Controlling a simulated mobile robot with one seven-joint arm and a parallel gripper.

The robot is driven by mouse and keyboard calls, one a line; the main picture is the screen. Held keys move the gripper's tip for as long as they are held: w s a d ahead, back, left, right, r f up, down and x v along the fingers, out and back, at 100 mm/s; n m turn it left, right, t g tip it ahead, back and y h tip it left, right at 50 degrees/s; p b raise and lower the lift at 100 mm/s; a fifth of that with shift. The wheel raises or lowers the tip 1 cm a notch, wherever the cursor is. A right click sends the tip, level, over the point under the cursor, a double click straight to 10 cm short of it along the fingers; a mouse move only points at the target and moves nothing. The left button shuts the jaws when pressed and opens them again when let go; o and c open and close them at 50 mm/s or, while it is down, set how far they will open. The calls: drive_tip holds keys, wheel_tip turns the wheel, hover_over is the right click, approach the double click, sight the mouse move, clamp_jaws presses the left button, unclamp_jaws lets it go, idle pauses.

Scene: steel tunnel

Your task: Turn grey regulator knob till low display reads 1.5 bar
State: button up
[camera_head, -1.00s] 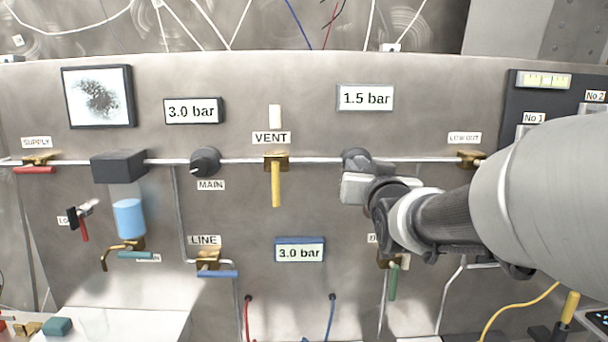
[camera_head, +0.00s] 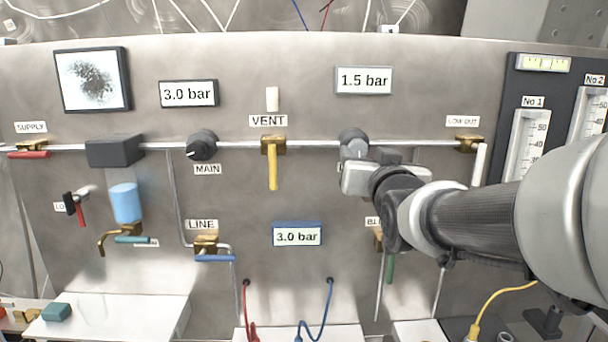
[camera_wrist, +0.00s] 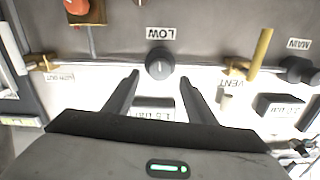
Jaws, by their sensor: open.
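The grey regulator knob (camera_head: 353,142) sits on the pipe under the low display (camera_head: 364,80), which reads 1.5 bar. My gripper body shows just below the knob in the head view and partly covers its label. In the wrist view, which is upside down, the knob (camera_wrist: 160,63) carries the label LOW (camera_wrist: 161,33). My gripper (camera_wrist: 160,78) is open, with its two fingertips on either side just short of the knob. The fingers appear clear of it. The low display (camera_wrist: 153,113) shows between the fingers, partly hidden by my gripper.
The MAIN knob (camera_head: 202,145) and yellow VENT lever (camera_head: 272,170) are to the left. The MAIN display (camera_head: 188,93) and LINE display (camera_head: 297,235) read 3.0 bar. A brass LOW OUT valve (camera_head: 469,144) and gauge panel (camera_head: 560,90) are to the right.

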drive_tip(key=s, duration=1.3)
drive_tip(key=shift+s+b, duration=0.25)
drive_tip(key=shift+b, duration=0.1)
drive_tip(key=shift+f, duration=0.1)
drive_tip(key=s+f+n+g+p, duration=0.1)
drive_tip(key=s+f+g+p, duration=0.8)
drive_tip(key=s+g, duration=0.3)
drive_tip(key=shift+s+f, duration=0.75)
drive_tip(key=shift+s, duration=0.15)
drive_tip(key=shift+a, duration=0.1)
idle(0.8)
